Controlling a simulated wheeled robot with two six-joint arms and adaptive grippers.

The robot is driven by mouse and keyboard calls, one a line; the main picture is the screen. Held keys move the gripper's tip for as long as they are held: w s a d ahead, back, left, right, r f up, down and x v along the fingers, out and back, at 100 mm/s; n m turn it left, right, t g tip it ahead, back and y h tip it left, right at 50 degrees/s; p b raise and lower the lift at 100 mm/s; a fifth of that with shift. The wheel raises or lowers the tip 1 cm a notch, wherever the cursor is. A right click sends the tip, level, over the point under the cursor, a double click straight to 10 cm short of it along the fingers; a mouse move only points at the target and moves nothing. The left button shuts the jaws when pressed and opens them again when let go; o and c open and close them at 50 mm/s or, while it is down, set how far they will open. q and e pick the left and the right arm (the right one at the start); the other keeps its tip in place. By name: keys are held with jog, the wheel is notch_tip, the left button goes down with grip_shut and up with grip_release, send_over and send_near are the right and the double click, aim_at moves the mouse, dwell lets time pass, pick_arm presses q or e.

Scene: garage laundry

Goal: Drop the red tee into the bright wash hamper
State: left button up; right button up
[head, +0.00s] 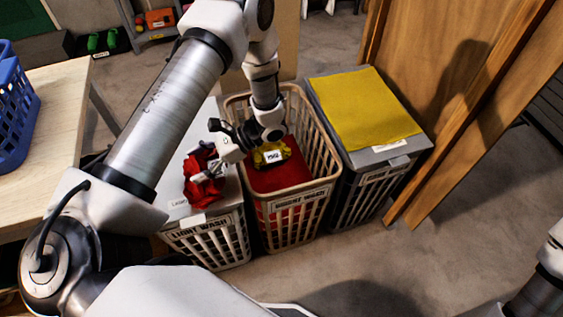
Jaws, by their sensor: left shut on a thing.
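The red tee (200,188) is a crumpled red cloth over the closed grey lid of the left hamper (208,243), labelled "LIGHT WASH". My left gripper (212,158) is shut on the tee from above. I cannot tell whether the tee touches the lid. My left forearm reaches over this hamper. My right gripper is out of view.
A dark grey hamper (372,187) stands at the right, with a yellow cloth (362,106) on its lid. Wooden boards (482,112) lean beside it. A table (55,135) with a blue basket (14,115) is at the left. The floor in front of the hampers is clear.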

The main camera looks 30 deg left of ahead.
pick_arm(q)
jog(key=w+a+f+m+t+y+b, duration=0.1)
jog(key=w+a+m+t+y+b, duration=0.1)
jog(key=w+m+t, duration=0.7)
jog(key=w+a+f+m+t+y+b, duration=0.15)
jog(key=w+m+t, duration=0.3)
jog(key=w, duration=0.95)
jog(key=w+d+m+t+h+b, duration=0.2)
jog(key=w+d+m+t, duration=0.25)
jog(key=w, duration=0.25)
jog(key=shift+t+y, duration=0.25)
jog(key=shift+t, duration=0.15)
jog(key=f+b, duration=0.1)
jog(key=f, duration=0.1)
jog(key=f+b, duration=0.1)
jog(key=f, duration=0.1)
jog(key=f+b, duration=0.1)
jog(key=shift+d+f+b, duration=0.35)
jog(key=shift+f, duration=0.05)
jog(key=o, duration=1.3)
jog(key=shift+s, duration=0.1)
